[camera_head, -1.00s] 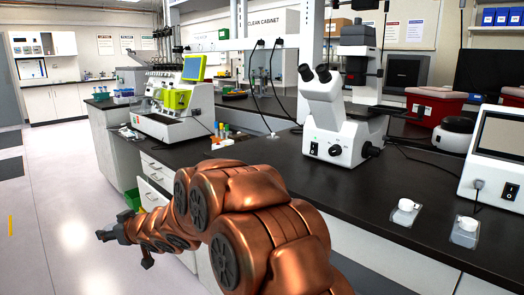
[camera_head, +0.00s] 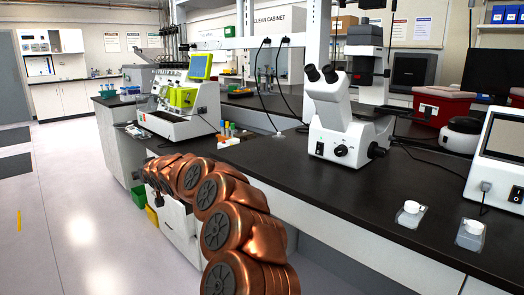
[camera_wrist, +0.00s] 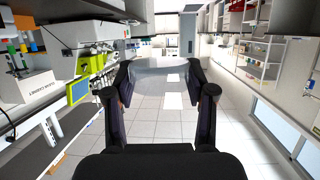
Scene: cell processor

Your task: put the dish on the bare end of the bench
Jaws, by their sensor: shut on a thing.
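In the wrist view, my gripper (camera_wrist: 160,80) is shut on a clear, shallow dish (camera_wrist: 160,66) held between its two fingertips. Tiled floor shows beyond and below the dish. In the head view, my copper-coloured arm stretches away to the left along the bench front; the gripper and dish are hidden there. The black bench top (camera_head: 350,195) has a bare stretch in front of the microscope.
A white microscope (camera_head: 345,120) stands on the bench. Two small white-capped items on clear plates, one left (camera_head: 410,211) and one right (camera_head: 470,233), lie near the right front edge. A white-and-green machine (camera_head: 185,105) stands at the left.

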